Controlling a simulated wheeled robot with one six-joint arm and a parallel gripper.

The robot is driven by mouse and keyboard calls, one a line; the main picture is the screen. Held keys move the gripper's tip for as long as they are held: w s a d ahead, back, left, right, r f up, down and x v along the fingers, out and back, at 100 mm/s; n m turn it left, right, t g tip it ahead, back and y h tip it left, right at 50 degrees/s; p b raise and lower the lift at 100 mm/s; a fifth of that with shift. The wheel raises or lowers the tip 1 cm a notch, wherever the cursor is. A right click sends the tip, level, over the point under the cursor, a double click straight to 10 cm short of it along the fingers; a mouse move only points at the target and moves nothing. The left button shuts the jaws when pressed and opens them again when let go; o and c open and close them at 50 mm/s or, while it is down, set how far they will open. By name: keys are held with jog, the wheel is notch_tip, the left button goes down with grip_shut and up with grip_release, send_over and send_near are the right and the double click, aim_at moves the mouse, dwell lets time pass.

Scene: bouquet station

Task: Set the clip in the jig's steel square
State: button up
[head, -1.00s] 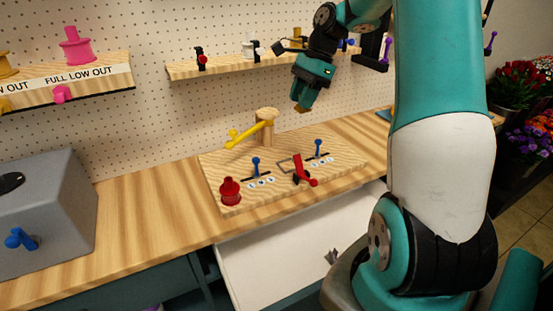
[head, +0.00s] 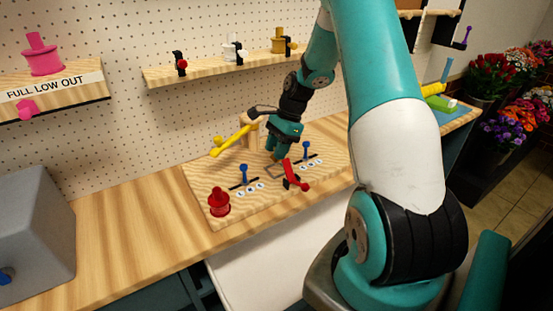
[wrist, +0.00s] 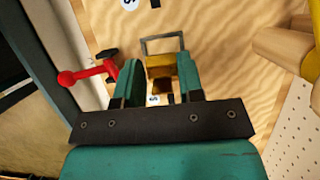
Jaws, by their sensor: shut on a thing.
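My gripper (head: 277,154) is low over the wooden jig board (head: 200,190), just behind the steel square. In the wrist view its teal fingers (wrist: 160,84) are shut on the brass-yellow clip (wrist: 159,66). The clip is hard to make out in the head view. The steel square (wrist: 162,40) is a thin grey frame on the board, and it shows in the head view (head: 270,173) beside a red lever (head: 291,176). In the wrist view the clip overlaps the square's near side. I cannot tell whether it touches the board.
The red lever (wrist: 82,75) stands close to my fingers in the wrist view. A wooden post with a yellow arm (head: 230,142) is behind and left of my gripper. Blue levers (head: 244,174) and a red spool (head: 218,203) also stand on the board.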

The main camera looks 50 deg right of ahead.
aim_at(277, 161)
jog(key=shift+f, duration=2.1)
jog(key=o, duration=0.6)
jog(key=shift+f, duration=0.1)
jog(key=shift+o, duration=0.2)
